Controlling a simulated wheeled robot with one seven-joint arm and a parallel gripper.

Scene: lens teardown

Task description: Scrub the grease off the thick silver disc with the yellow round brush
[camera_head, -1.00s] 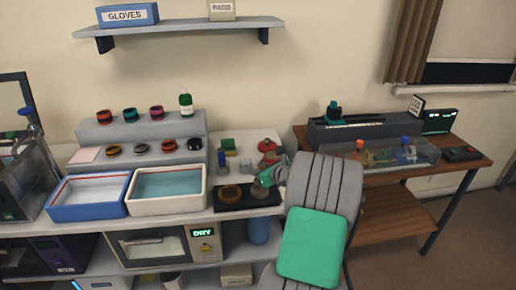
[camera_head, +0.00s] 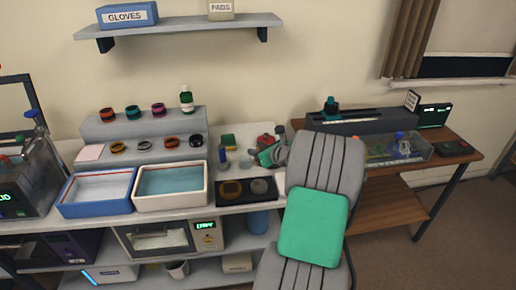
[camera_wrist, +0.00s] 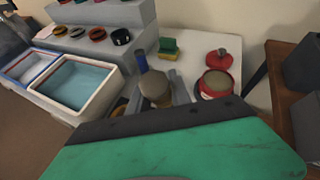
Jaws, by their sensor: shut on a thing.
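A dark mat (camera_head: 246,204) lies at the front of the bench with two round discs on it. The left disc (camera_head: 231,189) is brownish; the right, grey one looks like the thick silver disc (camera_head: 260,186), its grease too small to judge. My gripper (camera_head: 258,157) is above the bench behind the mat, apart from the discs. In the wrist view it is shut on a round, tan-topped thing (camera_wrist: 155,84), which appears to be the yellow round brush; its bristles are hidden.
A blue bottle-like thing (camera_head: 222,155), a green-yellow sponge (camera_head: 228,141) and a red tin (camera_wrist: 216,83) stand close around my gripper. A white-rimmed water tray (camera_head: 171,205) and a blue tray (camera_head: 95,211) are left of the mat. A stepped grey rack is behind them.

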